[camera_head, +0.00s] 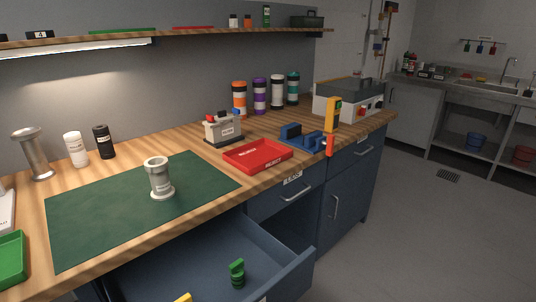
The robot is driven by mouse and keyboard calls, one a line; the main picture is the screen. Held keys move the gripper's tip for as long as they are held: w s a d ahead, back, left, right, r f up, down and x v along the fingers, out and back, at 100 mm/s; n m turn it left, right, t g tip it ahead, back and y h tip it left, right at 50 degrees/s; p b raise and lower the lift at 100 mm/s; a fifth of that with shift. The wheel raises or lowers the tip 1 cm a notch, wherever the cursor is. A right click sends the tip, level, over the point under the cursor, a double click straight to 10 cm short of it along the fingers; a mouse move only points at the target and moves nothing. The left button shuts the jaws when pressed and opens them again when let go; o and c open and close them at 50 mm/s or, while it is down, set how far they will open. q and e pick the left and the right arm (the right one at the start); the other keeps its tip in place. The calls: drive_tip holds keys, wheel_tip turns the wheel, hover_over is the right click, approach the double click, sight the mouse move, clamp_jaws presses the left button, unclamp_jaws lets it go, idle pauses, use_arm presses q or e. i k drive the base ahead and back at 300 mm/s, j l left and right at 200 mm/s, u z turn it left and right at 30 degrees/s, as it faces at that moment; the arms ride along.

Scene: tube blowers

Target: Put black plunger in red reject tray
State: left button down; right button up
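The red reject tray (257,156) lies on the wooden bench, right of the green mat, with a white label on its front wall. It looks empty. I cannot make out a black plunger for certain. The drawer (210,262) below the bench is open and holds a green knobbed piece (237,274) and a partly cut-off yellow piece (183,297). A small black canister (104,142) with a pale label stands at the back left of the bench. Neither of my grippers is in view.
A grey flanged cylinder (159,178) stands upright on the green mat (100,218). A grey device (223,129) and a blue fixture (301,138) stand near the tray. Coloured canisters line the back. The open drawer juts out from the bench's front.

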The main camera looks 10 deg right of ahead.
sight(257, 162)
drive_tip(key=i+l, duration=0.55)
drive_tip(key=l, duration=0.3)
drive_tip(key=i+l, duration=0.55)
drive_tip(key=l, duration=0.3)
drive_tip(key=i+l, duration=0.3)
drive_tip(key=l+u, duration=0.05)
drive_tip(key=l, duration=0.05)
